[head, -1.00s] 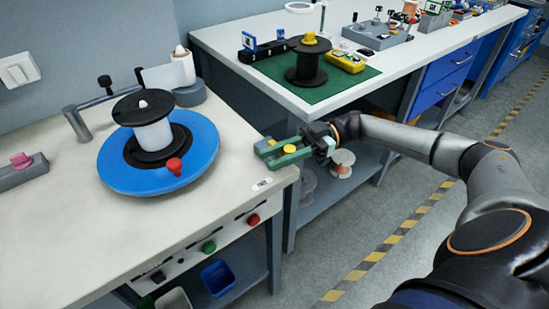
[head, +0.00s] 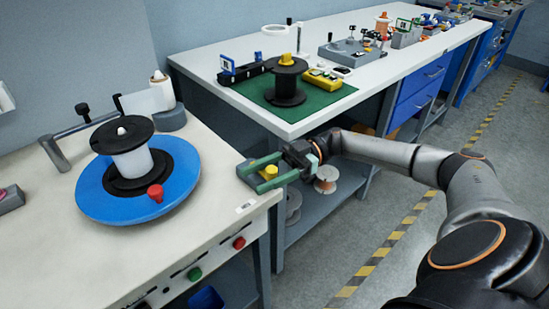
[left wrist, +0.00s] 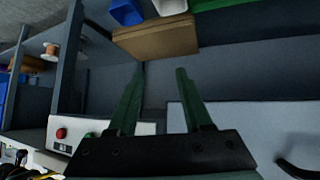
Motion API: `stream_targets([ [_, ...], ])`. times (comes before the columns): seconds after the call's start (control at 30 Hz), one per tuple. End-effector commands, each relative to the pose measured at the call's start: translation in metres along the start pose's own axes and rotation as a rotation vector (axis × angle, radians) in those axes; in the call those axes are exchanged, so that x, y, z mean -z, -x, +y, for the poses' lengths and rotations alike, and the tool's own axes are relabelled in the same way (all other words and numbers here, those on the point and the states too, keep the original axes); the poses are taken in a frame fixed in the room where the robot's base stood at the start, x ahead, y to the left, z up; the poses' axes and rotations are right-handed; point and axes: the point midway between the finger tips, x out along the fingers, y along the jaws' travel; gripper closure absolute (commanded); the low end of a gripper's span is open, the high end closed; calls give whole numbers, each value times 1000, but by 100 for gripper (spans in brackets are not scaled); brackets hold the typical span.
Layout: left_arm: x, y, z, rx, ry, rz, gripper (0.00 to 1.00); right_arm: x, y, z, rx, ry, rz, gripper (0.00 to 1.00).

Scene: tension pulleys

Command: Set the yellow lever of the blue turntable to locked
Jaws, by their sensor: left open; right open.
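The blue turntable (head: 90,200) lies on the left bench in the head view, with a black and white spool (head: 130,163) on it and a red knob (head: 155,192) near its rim. A yellow lever or knob (head: 270,171) shows on a grey block (head: 246,178) at the bench's right edge. My right gripper (head: 251,178) is open, its green fingers on either side of the yellow part; I cannot tell whether they touch it. My left gripper (left wrist: 157,72) shows only in the left wrist view, open, with nothing seen between its fingers.
A bent grey arm (head: 58,150) and a white roll (head: 160,90) stand behind the turntable. Red (head: 239,242) and green (head: 195,273) buttons are on the bench front. A second bench (head: 215,90) holds a green mat (head: 310,104) with a black spool (head: 286,82).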

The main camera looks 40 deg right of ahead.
Motion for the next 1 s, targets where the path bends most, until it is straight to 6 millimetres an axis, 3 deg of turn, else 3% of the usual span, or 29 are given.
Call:
stream_targets([
  [0.5,-13,-10,0,-3,-2,-5,50,-1,98,1,-4,2,0,38],
  [0.73,-12,-11,-2,0,-3,3,50,0,117,0,-2,2,0,38],
  [1.0,-11,-9,-3,1,-3,5,50,0,120,0,0,1,0,38],
])
